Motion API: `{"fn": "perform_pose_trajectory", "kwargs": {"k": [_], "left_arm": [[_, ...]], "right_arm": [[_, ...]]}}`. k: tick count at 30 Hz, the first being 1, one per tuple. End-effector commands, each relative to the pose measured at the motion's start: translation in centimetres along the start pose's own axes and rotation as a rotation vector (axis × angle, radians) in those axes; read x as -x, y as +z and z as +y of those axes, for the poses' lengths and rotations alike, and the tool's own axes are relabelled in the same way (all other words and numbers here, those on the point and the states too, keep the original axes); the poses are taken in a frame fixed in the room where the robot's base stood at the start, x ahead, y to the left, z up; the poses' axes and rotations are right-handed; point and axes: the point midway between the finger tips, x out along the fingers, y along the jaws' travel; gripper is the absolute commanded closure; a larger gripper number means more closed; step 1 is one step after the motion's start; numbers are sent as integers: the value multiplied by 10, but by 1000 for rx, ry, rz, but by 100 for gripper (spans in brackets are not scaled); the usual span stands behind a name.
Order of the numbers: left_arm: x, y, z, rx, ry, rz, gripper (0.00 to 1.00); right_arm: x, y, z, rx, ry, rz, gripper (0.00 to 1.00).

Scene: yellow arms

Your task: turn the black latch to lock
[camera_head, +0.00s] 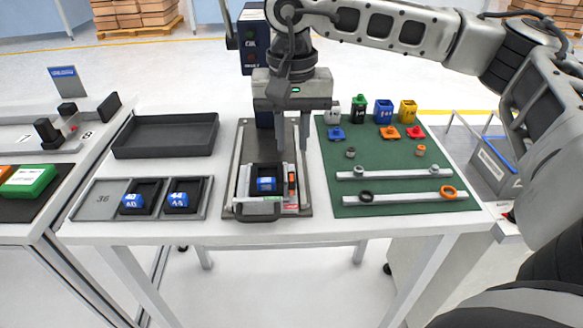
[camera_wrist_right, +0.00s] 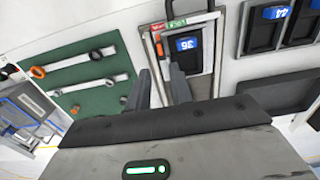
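A fixture (camera_head: 240,158) with a grey base plate stands in the middle of the white table. It holds a black insert with a blue label (camera_head: 266,184), which reads 36 in the right wrist view (camera_wrist_right: 187,44). A small orange and black part (camera_head: 292,183) sits at the fixture's right side and also shows in the right wrist view (camera_wrist_right: 158,43). I cannot tell whether it is the black latch. My right gripper (camera_head: 293,148) points down above the fixture's rear half, its two fingers apart with nothing seen between them. My left gripper is out of view.
A black tray (camera_head: 166,153) and a grey holder (camera_head: 104,211) with two labelled inserts lie left of the fixture. A green mat (camera_head: 385,154) with small coloured boxes and two bars with rings lies right. A dark blue control box (camera_head: 250,40) stands behind.

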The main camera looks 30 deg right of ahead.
Motion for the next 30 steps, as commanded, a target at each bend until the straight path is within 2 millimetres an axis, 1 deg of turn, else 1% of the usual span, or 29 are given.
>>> {"fn": "perform_pose_trajectory", "kwargs": {"k": [1,6,9,12,16,24,26,27,30], "left_arm": [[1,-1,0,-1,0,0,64],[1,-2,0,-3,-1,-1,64],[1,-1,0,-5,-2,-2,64],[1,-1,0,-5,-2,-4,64],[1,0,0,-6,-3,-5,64],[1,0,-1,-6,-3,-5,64],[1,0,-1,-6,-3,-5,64],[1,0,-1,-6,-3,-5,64],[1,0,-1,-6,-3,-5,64]], "right_arm": [[-12,0,1,-1,4,-2,78],[-45,0,0,0,2,-3,78],[-59,0,0,0,1,-1,78],[-69,0,0,-1,0,-1,78],[-75,0,0,-1,0,0,78],[-76,0,0,-1,-1,0,78],[-76,0,0,-1,-1,0,95],[-76,0,0,-1,-1,0,100],[-76,0,0,-1,-1,0,100]]}}
